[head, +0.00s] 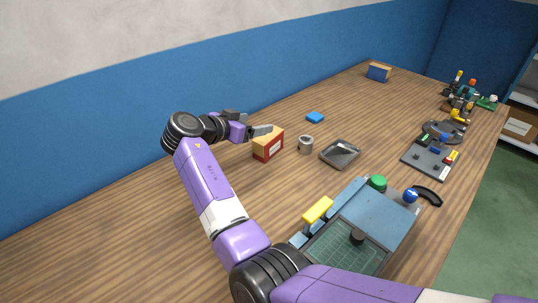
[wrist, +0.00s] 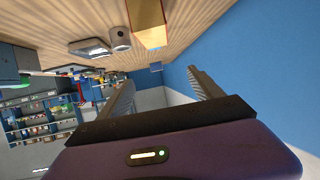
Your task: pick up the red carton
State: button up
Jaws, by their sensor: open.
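The red carton (head: 268,148), with a pale label and a tan top, stands upright on the wooden table in the head view. My gripper (head: 262,131) is at the carton's upper left side, with its fingers pointing right; I cannot tell whether they touch it. In the wrist view, which is turned over, my gripper (wrist: 159,76) has its two fingers wide apart with nothing between them. The carton (wrist: 147,24) is at the top edge there, outside the fingers and partly cut off, showing a yellowish face.
A grey metal cup (head: 306,145) and a metal tray (head: 340,153) stand right of the carton. A blue wall (head: 120,130) runs along the table's back. A blue-grey station (head: 375,220) fills the front. The table left of my arm is clear.

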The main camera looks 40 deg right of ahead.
aim_at(258, 149)
notch_tip(258, 149, down, 10)
jog(key=b, duration=0.7)
jog(key=shift+b, duration=0.35)
jog(key=shift+b+x, duration=0.85)
jog(key=shift+x, duration=3)
jog(key=shift+c, duration=0.3)
grip_shut()
